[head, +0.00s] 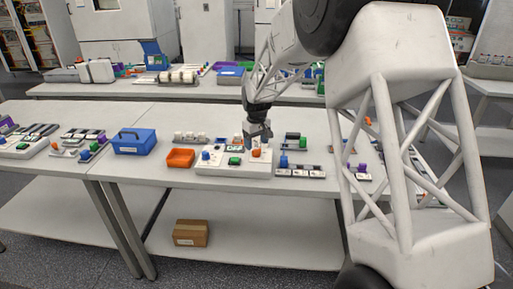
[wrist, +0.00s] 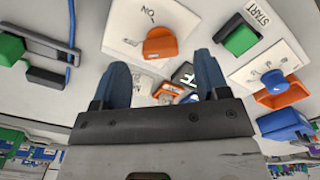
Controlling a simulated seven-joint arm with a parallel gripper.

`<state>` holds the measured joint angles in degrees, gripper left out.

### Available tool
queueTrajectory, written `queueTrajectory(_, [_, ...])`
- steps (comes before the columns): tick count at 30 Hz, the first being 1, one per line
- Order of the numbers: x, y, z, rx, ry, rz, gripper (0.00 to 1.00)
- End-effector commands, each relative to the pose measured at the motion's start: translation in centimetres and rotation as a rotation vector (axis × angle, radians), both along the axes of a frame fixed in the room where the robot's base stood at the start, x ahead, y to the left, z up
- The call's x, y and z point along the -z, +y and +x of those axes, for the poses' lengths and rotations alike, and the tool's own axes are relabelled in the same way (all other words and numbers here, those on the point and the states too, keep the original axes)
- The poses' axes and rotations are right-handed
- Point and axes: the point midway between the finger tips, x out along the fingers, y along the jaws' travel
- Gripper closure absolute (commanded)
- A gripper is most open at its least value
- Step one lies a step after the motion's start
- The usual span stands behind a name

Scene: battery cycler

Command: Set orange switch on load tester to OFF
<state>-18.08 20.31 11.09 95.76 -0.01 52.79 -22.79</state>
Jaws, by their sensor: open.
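The load tester (head: 225,170) is a low white box on the front table in the head view. Its orange switch (head: 256,153) is at the right end, with a green button (head: 235,161) and a blue knob (head: 206,155) to the left. In the wrist view, the orange switch (wrist: 160,42) sits on a white plate with an "ON" label beside it. My gripper (head: 257,138) is just above the switch in the head view. In the wrist view, its blue fingers (wrist: 162,63) are open and spread to either side below the switch, apparently not touching it. Any OFF label is hidden.
The green START button (wrist: 240,38) and blue knob (wrist: 275,82) are close by on the right in the wrist view. An orange bin (head: 180,158) and a blue box (head: 134,142) stand left of the tester.

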Motion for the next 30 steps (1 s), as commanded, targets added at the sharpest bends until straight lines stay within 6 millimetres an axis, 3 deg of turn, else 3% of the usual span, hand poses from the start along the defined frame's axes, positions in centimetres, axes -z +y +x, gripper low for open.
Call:
queueTrajectory(6, [-2.8,0.0,0.0,0.000,0.000,0.000,0.32])
queueTrajectory(12, [-4.2,0.0,0.0,0.000,0.000,0.000,0.32])
queueTrajectory(30, [-5.1,-0.6,-0.6,0.009,-0.003,0.001,0.32])
